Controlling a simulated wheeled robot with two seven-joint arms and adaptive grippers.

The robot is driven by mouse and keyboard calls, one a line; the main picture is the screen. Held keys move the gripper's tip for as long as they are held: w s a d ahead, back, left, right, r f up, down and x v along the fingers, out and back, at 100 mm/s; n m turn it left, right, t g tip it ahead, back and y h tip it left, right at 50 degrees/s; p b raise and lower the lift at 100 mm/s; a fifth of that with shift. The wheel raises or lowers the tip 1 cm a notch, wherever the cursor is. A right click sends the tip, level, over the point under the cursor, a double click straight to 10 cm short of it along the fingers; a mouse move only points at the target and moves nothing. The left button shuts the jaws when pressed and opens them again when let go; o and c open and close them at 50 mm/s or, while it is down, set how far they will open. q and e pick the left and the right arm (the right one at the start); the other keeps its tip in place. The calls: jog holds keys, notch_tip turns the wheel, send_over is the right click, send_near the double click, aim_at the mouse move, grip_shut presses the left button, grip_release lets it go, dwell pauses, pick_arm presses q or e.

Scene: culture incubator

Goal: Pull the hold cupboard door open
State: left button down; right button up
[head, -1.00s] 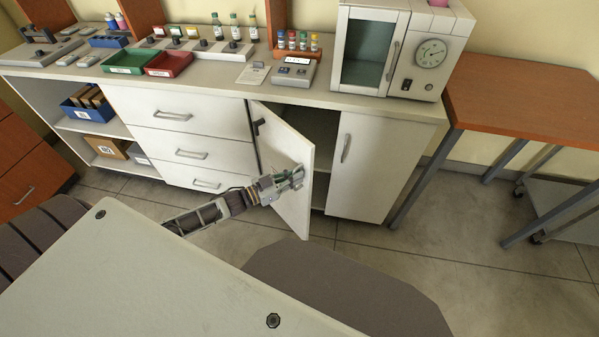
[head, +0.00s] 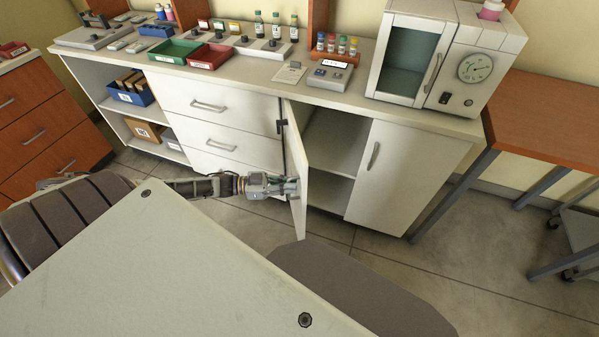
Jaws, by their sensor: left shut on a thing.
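The hold cupboard door (head: 297,160) is a white panel hinged at its left side, below the counter. It stands swung well out, nearly edge-on to me, and the cupboard's inside (head: 335,140) shows with a shelf. My left gripper (head: 290,187) is at the outer face of the door near its free edge, shut on the door's handle. The handle itself is mostly hidden by the fingers. My right gripper is not in view.
A second white door (head: 405,178) to the right is closed. Drawers (head: 222,141) are shut to the left. An incubator (head: 440,55) stands on the counter. An orange table (head: 545,125) is at the right. Floor in front of the cupboard is clear.

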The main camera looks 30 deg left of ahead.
pick_arm(q)
jog(key=s+a+m+g+h+b, duration=0.2)
jog(key=s+a+m+g, duration=0.1)
jog(key=a, duration=0.8)
jog(key=shift+s+a+g+b, duration=0.2)
jog(key=shift+s+g+b, duration=0.2)
jog(key=shift+s+g, duration=0.65)
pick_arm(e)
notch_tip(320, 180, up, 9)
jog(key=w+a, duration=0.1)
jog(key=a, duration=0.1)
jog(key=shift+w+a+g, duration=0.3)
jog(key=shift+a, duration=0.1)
pick_arm(q)
jog(key=shift+s, duration=0.2)
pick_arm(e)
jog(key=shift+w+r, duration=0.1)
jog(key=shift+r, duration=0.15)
pick_arm(q)
jog(key=c, duration=1.5)
grip_release()
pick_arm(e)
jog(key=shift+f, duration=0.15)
pick_arm(q)
jog(key=shift+v, duration=6)
